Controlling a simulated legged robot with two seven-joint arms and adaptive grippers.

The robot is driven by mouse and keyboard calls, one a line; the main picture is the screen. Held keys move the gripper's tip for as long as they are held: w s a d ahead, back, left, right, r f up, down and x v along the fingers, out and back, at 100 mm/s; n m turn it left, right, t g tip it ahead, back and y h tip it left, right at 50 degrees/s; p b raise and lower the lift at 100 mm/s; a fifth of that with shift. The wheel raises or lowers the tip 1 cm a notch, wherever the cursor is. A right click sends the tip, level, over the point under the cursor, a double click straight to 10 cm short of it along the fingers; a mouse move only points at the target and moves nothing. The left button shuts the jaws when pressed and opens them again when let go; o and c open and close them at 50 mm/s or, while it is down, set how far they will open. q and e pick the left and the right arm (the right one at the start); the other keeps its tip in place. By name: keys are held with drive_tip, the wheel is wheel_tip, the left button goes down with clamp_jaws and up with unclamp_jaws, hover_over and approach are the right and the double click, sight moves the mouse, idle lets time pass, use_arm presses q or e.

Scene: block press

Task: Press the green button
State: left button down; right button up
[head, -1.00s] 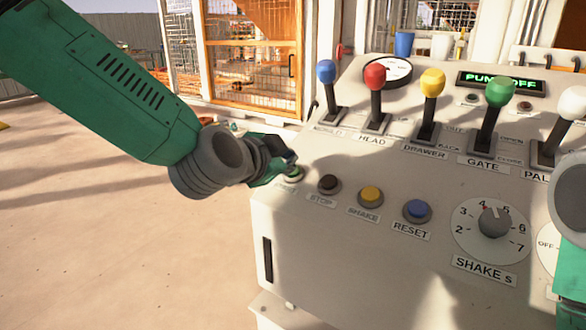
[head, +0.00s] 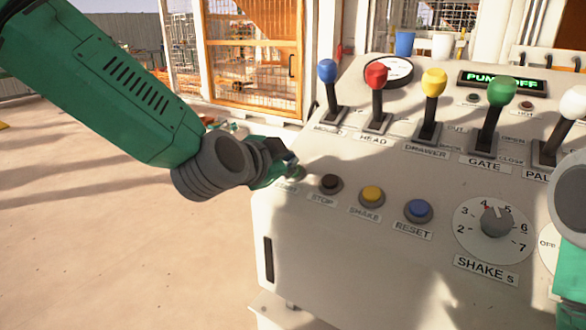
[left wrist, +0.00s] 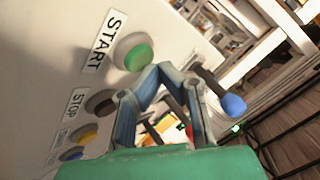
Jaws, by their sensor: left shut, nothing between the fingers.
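The green button (left wrist: 138,58) is a round cap in a pale ring beside the START label (left wrist: 103,41) in the left wrist view. In the head view it is mostly hidden by my left gripper (head: 288,168), which is low at the panel's left edge. In the left wrist view the fingers (left wrist: 163,70) come together, shut and empty, close beside the button. I cannot tell whether they touch it. My right gripper is out of view; only part of my right arm shows at the right edge.
The dark STOP button (head: 329,184), yellow SHAKE button (head: 371,194) and blue RESET button (head: 418,209) run rightward along the panel. Behind them stand levers with blue (head: 327,70), red (head: 376,75), yellow (head: 433,81) and green (head: 501,91) knobs. Open floor lies left.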

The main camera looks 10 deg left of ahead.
use_arm(q)
drive_tip(key=shift+w+d+f, duration=0.15)
drive_tip(key=shift+f, duration=0.3)
idle(0.6)
drive_tip(key=shift+r, duration=0.1)
drive_tip(key=shift+s+r+p, duration=0.35)
drive_tip(key=shift+r+p, duration=0.2)
drive_tip(key=shift+r, duration=0.25)
drive_tip(key=shift+s+a+r+p, duration=0.1)
drive_tip(key=shift+a+r+p, duration=0.1)
drive_tip(key=shift+r+p, duration=0.3)
drive_tip(key=r+p, duration=0.1)
drive_tip(key=s+r+p, duration=0.1)
drive_tip(key=r, duration=0.1)
drive_tip(key=s+r+p, duration=0.1)
drive_tip(key=shift+a+r+p, duration=0.25)
drive_tip(key=shift+a+p, duration=0.05)
drive_tip(key=shift+a, duration=0.1)
